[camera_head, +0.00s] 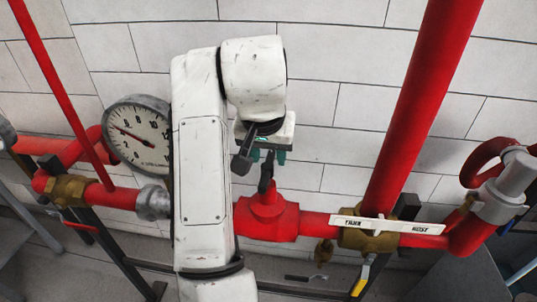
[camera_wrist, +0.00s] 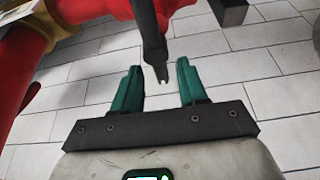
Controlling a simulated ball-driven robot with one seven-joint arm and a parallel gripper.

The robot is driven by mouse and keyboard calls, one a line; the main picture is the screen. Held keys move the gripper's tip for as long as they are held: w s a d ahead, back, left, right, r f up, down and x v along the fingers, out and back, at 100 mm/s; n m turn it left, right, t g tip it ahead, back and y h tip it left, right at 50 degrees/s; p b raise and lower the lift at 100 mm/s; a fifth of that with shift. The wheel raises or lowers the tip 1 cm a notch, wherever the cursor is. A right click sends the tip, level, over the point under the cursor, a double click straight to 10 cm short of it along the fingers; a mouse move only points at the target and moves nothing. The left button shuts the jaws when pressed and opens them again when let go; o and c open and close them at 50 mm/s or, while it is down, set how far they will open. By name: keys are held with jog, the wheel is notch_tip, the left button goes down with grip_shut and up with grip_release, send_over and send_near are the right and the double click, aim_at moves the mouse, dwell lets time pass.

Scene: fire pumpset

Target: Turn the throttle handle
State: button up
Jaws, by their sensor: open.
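The throttle handle is a dark lever (camera_head: 266,178) standing up from the top of a red valve body (camera_head: 267,216) on the horizontal red pipe. My gripper (camera_head: 268,156) is just above this lever, with its green fingers pointing down. In the wrist view the lever (camera_wrist: 150,38) comes in from the top edge. Its narrow tip appears between the two green fingertips of my gripper (camera_wrist: 158,66), with a gap on each side. The gripper is open and grips nothing. I cannot tell how deep the tip sits between the fingers.
A round pressure gauge (camera_head: 139,136) is at the left. A thick red pipe (camera_head: 420,95) rises at the right, beside a white-labelled bar (camera_head: 387,225) and a yellow-handled lever (camera_head: 361,275). A white brick wall (camera_head: 335,60) stands behind.

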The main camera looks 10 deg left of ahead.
aim_at(265, 175)
jog(key=v, duration=0.9)
jog(key=shift+s+r+p, duration=0.15)
jog(key=shift+r+p, duration=0.15)
jog(key=shift+r, duration=0.05)
jog(key=shift+s, duration=0.1)
